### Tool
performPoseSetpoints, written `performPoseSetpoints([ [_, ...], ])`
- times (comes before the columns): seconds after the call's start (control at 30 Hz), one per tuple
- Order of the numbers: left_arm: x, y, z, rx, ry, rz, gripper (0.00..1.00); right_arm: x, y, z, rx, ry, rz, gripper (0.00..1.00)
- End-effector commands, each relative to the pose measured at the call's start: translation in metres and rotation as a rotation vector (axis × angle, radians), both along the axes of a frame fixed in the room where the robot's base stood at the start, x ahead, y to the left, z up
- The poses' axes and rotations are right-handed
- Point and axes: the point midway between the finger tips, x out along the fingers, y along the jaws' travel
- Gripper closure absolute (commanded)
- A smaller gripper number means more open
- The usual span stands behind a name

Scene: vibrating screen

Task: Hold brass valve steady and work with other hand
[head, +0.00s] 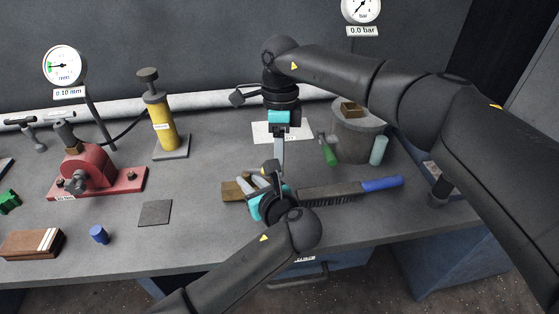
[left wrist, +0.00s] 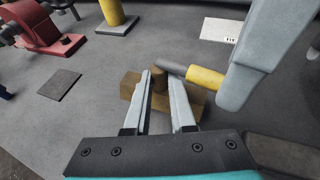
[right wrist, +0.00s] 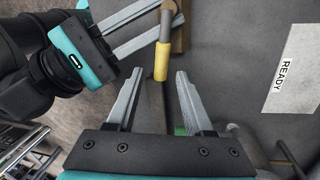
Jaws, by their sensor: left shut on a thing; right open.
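The brass valve (head: 232,191) is a brown block on the grey bench, partly hidden in the head view by my left gripper (head: 252,184). In the left wrist view, the left fingers (left wrist: 160,76) are shut on the round upper part of the valve (left wrist: 132,84). A grey rod (left wrist: 172,67) with a yellow sleeve (left wrist: 205,78) extends sideways from the valve. My right gripper (right wrist: 160,75) is open, pointing down at the sleeve. In the right wrist view, the yellow sleeve (right wrist: 161,61) appears between its fingertips; I cannot tell whether they touch it.
A wire brush with a blue handle (head: 381,184) lies right of the valve. Behind it stand a grey bucket (head: 357,140) and a green-handled tool (head: 328,154). A dark square pad (head: 155,212), yellow pump (head: 161,122) and red device (head: 100,180) are left.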

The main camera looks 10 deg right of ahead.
Motion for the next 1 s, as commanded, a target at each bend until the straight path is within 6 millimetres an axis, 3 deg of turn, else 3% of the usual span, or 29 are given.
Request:
performPoseSetpoints([
  [0.03, -0.0030, 0.0015, -0.0077, 0.004, 0.019, 0.002, 1.00, -0.0010, 0.0000, -0.0045, 0.000, 0.001, 0.000, 0.48],
  [0.4, -0.0030, 0.0017, -0.0078, 0.004, 0.019, 0.002, 1.00, -0.0017, 0.0002, -0.0094, 0.000, -0.001, 0.000, 0.48],
  [0.87, -0.0030, 0.0018, -0.0078, 0.004, 0.019, 0.003, 1.00, -0.0016, 0.0002, -0.0091, 0.000, 0.000, 0.000, 1.00],
  [1.0, -0.0029, 0.0020, -0.0078, 0.004, 0.019, 0.003, 1.00, -0.0016, 0.0003, -0.0090, 0.000, -0.001, 0.000, 1.00],
])
